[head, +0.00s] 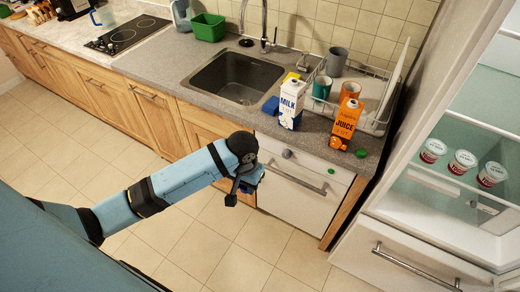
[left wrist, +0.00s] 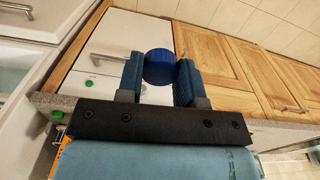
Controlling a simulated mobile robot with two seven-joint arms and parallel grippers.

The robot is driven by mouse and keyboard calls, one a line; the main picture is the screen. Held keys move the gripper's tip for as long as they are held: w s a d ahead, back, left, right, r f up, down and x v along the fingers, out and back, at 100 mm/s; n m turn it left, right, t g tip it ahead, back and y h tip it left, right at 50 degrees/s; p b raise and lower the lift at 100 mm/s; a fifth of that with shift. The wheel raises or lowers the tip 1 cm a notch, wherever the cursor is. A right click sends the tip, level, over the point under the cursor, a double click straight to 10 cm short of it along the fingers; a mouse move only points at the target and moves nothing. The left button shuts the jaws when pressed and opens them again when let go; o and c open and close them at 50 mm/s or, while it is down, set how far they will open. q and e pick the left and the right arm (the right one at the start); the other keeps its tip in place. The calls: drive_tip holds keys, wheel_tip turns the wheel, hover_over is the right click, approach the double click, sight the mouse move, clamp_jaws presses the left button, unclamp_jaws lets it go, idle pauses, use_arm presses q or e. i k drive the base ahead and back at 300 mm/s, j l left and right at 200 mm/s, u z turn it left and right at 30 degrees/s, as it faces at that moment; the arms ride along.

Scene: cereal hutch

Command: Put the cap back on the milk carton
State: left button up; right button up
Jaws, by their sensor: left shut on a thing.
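The milk carton (head: 291,104), white with blue lettering, stands upright on the counter right of the sink. I cannot make out its spout clearly. My left gripper (head: 248,180) is in front of the cabinets, below the counter edge, left of and lower than the carton. In the left wrist view, my left gripper (left wrist: 159,78) is shut on a round blue cap (left wrist: 160,66), held between its blue fingers, apart from the carton. In the head view the cap is hard to tell from the fingers. My right gripper is not in view.
An orange juice carton (head: 345,123) stands right of the milk, with a green cap (head: 360,153) near it. A dish rack (head: 372,124) with mugs is behind. The fridge (head: 399,140) is open at right.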

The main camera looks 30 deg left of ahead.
sight(294, 92)
drive_tip(key=z, duration=0.3)
drive_tip(key=j+z, duration=0.65)
drive_tip(key=j, duration=0.2)
drive_tip(key=j+z, duration=0.15)
drive_tip(key=j, duration=0.35)
drive_tip(key=k+j+z, duration=0.15)
drive_tip(key=j, duration=0.3)
drive_tip(key=k+j, duration=0.1)
drive_tip(key=j, duration=0.85)
drive_tip(key=k+j, duration=0.15)
drive_tip(key=j, duration=0.8)
drive_tip(key=k+z, duration=0.05)
